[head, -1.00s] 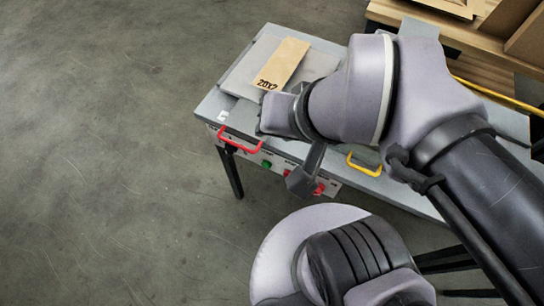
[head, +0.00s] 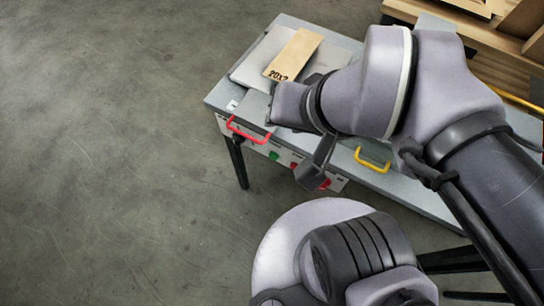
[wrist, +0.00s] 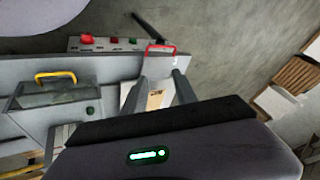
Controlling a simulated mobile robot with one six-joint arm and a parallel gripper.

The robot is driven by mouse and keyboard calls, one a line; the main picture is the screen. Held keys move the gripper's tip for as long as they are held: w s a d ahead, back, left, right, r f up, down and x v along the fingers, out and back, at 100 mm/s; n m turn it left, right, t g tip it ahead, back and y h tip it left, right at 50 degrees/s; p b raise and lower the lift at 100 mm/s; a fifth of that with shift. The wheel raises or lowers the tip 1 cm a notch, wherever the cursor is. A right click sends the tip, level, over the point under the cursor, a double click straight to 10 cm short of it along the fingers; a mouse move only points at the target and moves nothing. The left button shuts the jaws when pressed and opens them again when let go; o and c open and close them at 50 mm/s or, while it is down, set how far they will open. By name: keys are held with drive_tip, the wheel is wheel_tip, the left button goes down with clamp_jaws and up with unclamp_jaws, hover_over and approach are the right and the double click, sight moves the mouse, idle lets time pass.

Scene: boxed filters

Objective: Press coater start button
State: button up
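The coater is a grey table-like machine (head: 222,92) with a pale control panel on its front edge. A green button (head: 274,155) sits on the panel, right of a black knob (head: 238,139). A red button (head: 325,184) shows further right, partly behind my gripper. In the head view one dark finger (head: 312,176) hangs near the panel, right of the green button; contact is unclear.
A red handle (head: 249,134) and a yellow handle (head: 372,163) stick out from the coater's front. A cardboard piece marked 20X? (head: 295,54) lies on top. Wooden boxes (head: 475,35) stand behind right. Floor to the left is clear.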

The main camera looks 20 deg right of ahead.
clamp_jaws()
idle(1.5)
